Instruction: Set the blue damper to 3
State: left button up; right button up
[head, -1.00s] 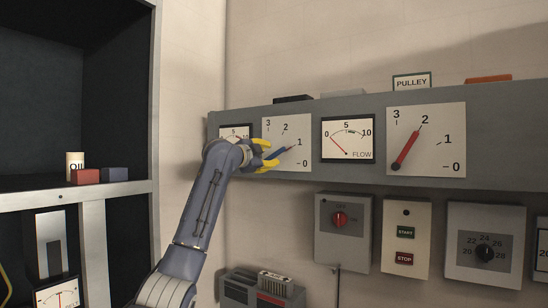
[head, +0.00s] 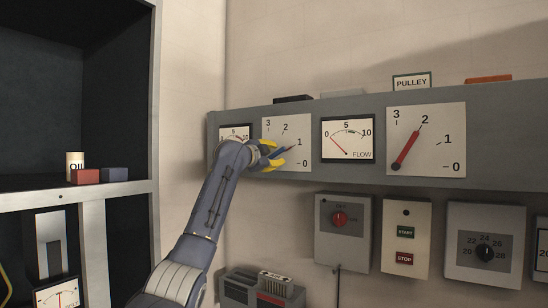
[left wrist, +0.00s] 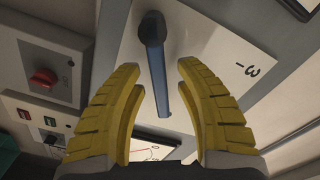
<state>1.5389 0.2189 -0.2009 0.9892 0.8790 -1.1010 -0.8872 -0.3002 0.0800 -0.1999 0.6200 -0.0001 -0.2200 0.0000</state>
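The blue damper lever (left wrist: 157,70) sits on a white dial plate marked 0 to 3 (head: 303,128) on the grey wall panel. In the head view its tip points at about 1, and my gripper partly hides it. My left gripper (head: 275,155) has yellow fingers and is at the dial. In the left wrist view the fingers (left wrist: 157,72) are open, one on each side of the lever, with gaps between. The lever's dark pivot is at the top of that view. My right gripper is in neither view.
A red lever (head: 405,151) on a second dial (head: 446,122) points near 2. A flow gauge (head: 347,139) lies between the dials. Control boxes (head: 407,262) hang below the panel. A shelf with an oil can (head: 75,162) and blocks stands at left.

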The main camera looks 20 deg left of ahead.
pick_arm(q)
grip_shut()
jog(key=shift+a+r, duration=0.1)
dwell(0.3)
jog(key=n, duration=0.2)
jog(key=a+r+n, duration=0.1)
jog(key=shift+w+r+n, duration=0.1)
jog(key=shift+r+n, duration=0.05)
jog(key=shift+n, duration=0.25)
jog(key=n, duration=0.1)
jog(key=a+n, duration=0.1)
jog(key=shift+w+r+n, duration=0.15)
jog(key=shift+r+n, duration=0.25)
jog(key=shift+w+a+r+n, duration=0.1)
jog(key=shift+a+n, duration=0.3)
jog(key=shift+n, duration=0.5)
jog(key=shift+w+a+r+n, duration=0.1)
jog(key=shift+a+n, duration=0.35)
jog(key=shift+n, duration=0.45)
jog(key=shift+w+a+r+n, duration=0.1)
jog(key=shift+a+n, duration=0.3)
jog(key=shift+n, duration=0.5)
jog(key=shift+o, duration=0.6)
grip_release()
jog(key=shift+a, duration=0.1)
